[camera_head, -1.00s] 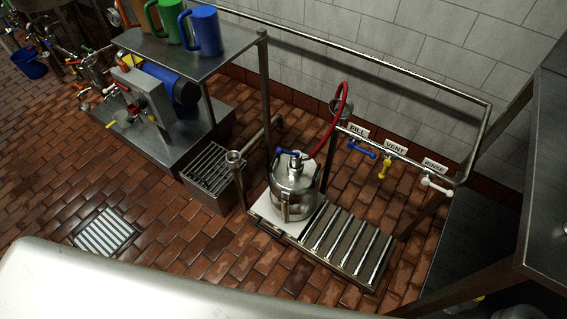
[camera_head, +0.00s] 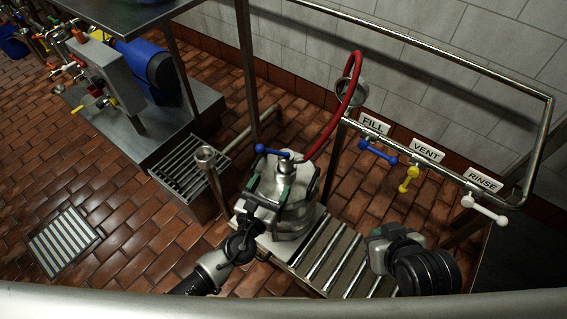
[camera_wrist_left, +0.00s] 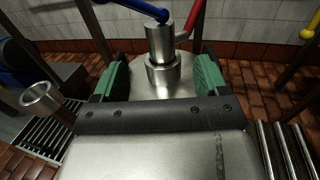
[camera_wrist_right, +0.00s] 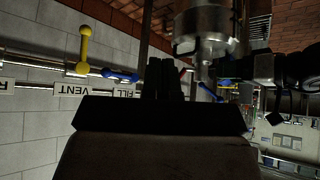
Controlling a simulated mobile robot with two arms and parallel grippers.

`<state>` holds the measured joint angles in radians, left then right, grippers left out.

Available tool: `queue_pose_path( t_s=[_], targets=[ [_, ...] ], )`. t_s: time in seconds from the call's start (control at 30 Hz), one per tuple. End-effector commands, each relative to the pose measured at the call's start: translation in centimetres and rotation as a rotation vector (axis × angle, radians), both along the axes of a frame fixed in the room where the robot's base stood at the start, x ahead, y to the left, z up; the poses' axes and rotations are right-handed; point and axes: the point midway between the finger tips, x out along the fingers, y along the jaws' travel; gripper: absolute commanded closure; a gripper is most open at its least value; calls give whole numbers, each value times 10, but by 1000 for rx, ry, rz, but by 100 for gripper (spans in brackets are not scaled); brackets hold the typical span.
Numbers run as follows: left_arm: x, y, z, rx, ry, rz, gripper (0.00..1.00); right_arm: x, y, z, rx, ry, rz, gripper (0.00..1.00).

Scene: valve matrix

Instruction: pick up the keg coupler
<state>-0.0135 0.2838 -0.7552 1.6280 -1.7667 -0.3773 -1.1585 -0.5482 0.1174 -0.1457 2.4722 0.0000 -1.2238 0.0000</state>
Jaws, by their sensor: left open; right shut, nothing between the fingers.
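The keg coupler (camera_head: 286,167) is a silver metal fitting with a blue handle, upright on top of the steel keg (camera_head: 308,217). A red hose runs from it. In the left wrist view the coupler (camera_wrist_left: 163,48) stands between the green finger pads in the picture, with clear gaps on both sides. My left gripper (camera_head: 269,190) is open above the keg top, on the near side of the coupler. It holds nothing. My right gripper (camera_head: 376,243) is shut and empty, over the rollers right of the keg. Its fingers (camera_wrist_right: 166,78) show dark in the right wrist view.
A rail at the right carries blue, yellow and white valves (camera_head: 378,153) labelled FILL, VENT and RINSE. A roller stand (camera_head: 325,262) lies beside the keg. A steel post (camera_head: 247,75) and an open pipe cup (camera_head: 206,154) stand left of it.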

Motion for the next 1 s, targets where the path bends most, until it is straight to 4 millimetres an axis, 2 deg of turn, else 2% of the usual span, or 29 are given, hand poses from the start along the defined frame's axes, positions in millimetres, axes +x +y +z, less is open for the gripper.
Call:
queue_pose_path(
  t_s=[0.2,0.43,0.6,0.7,1.0],
  targets=[
    [32,-14,1,-2,2,2,26,8,3,4,12,-54,4,100],
    [49,-20,3,-5,3,3,26,11,4,6,17,-79,7,100],
    [73,-31,6,-7,4,3,26,15,5,6,23,-103,8,100],
    [84,-36,5,-6,5,2,26,24,9,12,38,-173,13,100],
    [89,-37,6,-5,6,1,26,27,10,16,44,-201,15,100]
  ],
)
